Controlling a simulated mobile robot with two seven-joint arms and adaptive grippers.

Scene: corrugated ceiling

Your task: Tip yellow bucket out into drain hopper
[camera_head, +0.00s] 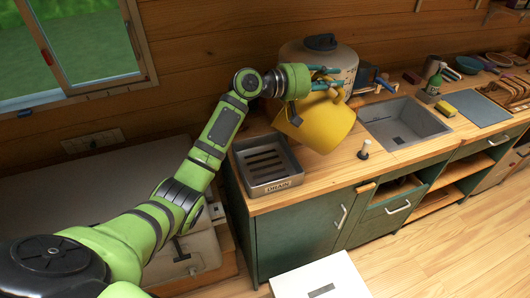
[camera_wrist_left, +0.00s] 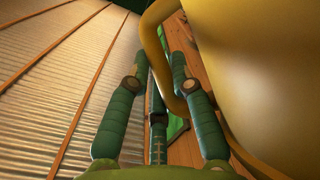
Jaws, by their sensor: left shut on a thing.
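The yellow bucket (camera_head: 328,124) hangs in the air, tilted, over the counter between the drain hopper and the sink. My left gripper (camera_head: 325,80) is shut on the handle at its upper side. In the left wrist view the fingers (camera_wrist_left: 160,75) are around the yellow handle, and the bucket's wall (camera_wrist_left: 265,80) fills the right side. The drain hopper (camera_head: 270,187) is a grey metal tray with slots and a DRAIN label, set at the counter's left end. It is below and left of the bucket. The bucket's inside is hidden. My right gripper is not in view.
A large lidded container (camera_head: 318,56) stands close behind the gripper. A grey sink (camera_head: 403,123) is to the right. A small upright object (camera_head: 364,150) stands on the counter (camera_head: 330,178) in front of the bucket. A green bottle (camera_head: 433,85) and a yellow sponge (camera_head: 446,108) are farther right.

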